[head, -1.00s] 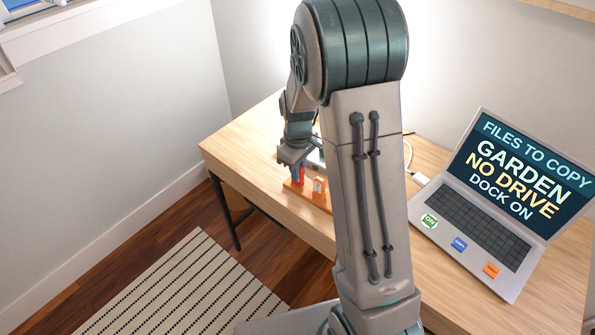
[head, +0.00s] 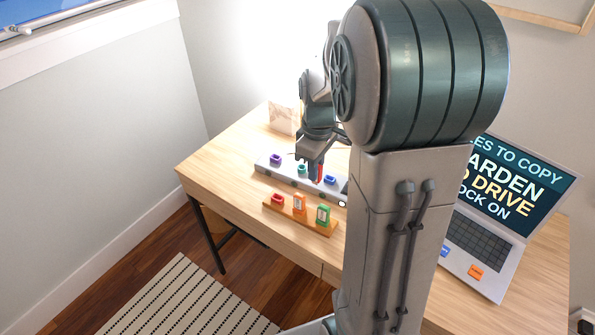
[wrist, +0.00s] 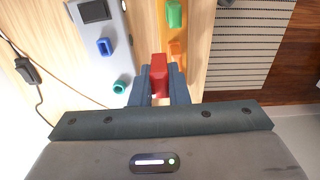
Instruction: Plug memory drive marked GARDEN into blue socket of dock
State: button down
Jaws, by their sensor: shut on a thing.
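My gripper (head: 317,165) is shut on a red drive (wrist: 159,70), which hangs below the fingers. No marking is readable on it. In the head view the drive overlaps the grey dock (head: 287,176), between its teal socket (head: 301,168) and blue socket (head: 330,180). In the wrist view the blue socket (wrist: 104,46) and teal socket (wrist: 119,87) lie left of the drive. The dock's purple socket (head: 275,159) is at its left end. The blue socket looks empty.
A cable (wrist: 50,82) lies beyond the dock.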

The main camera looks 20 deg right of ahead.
jog(key=shift+s+d+r, duration=0.3)
jog(key=shift+d+r, duration=0.05)
jog(key=shift+d, duration=0.2)
jog(key=w+d+f, duration=0.1)
jog(key=w+d, duration=0.5)
jog(key=w, duration=0.1)
jog(key=shift+d+n, duration=0.25)
jog(key=shift+n, duration=0.05)
jog(key=shift+w+p, duration=0.1)
jog(key=shift+p, duration=0.25)
jog(key=shift+f+b, duration=1.95)
jog(key=shift+f, duration=0.95)
jog(key=shift+f+b, duration=0.5)
jog(key=shift+f, duration=0.75)
jog(key=c, duration=1.3)
grip_release()
jog(key=shift+r, duration=0.1)
